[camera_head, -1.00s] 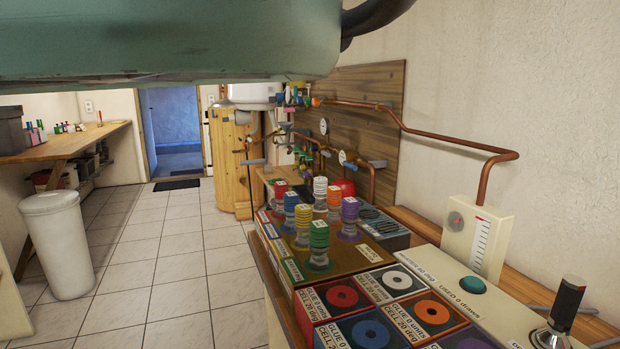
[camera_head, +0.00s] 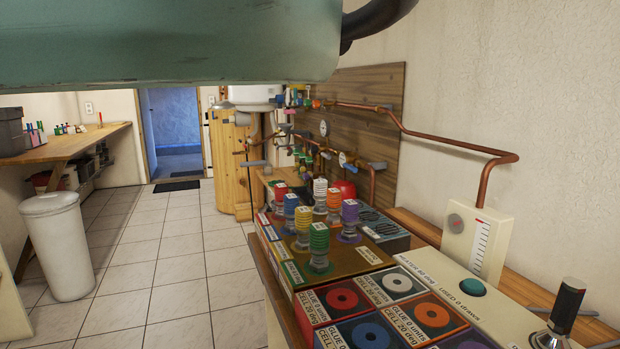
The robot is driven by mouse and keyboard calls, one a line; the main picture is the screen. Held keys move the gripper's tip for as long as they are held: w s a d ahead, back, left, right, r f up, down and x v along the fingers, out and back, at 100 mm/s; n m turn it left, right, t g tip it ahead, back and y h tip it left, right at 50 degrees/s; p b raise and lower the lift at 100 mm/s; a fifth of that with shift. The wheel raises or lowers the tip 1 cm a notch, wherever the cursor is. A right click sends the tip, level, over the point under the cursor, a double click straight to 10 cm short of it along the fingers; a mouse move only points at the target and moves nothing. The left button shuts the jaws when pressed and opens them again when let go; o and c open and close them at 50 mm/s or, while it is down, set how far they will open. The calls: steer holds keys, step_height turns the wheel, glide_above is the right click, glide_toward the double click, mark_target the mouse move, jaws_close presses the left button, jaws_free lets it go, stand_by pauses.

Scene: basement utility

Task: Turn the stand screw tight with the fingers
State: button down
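I cannot pick out a stand screw with certainty in the head view. A dark-handled lever or knob on a shiny metal base (camera_head: 560,318) stands at the lower right corner, on the cream-coloured panel. Several ribbed, coloured knobs or coils, one of them green (camera_head: 319,240), stand upright on a brass-coloured box (camera_head: 345,262) on the bench. My gripper does not show, so its opening and any contact are hidden. A pale green part of my own arm covers the top left of the view.
Glue boxes with coloured rings (camera_head: 342,299) fill the bench front. A gauge box (camera_head: 478,240) and copper pipe (camera_head: 440,138) stand along the right wall. A water heater (camera_head: 250,95) hangs behind. The tiled floor (camera_head: 160,270) is clear left of the bench, beside a white bin (camera_head: 58,245).

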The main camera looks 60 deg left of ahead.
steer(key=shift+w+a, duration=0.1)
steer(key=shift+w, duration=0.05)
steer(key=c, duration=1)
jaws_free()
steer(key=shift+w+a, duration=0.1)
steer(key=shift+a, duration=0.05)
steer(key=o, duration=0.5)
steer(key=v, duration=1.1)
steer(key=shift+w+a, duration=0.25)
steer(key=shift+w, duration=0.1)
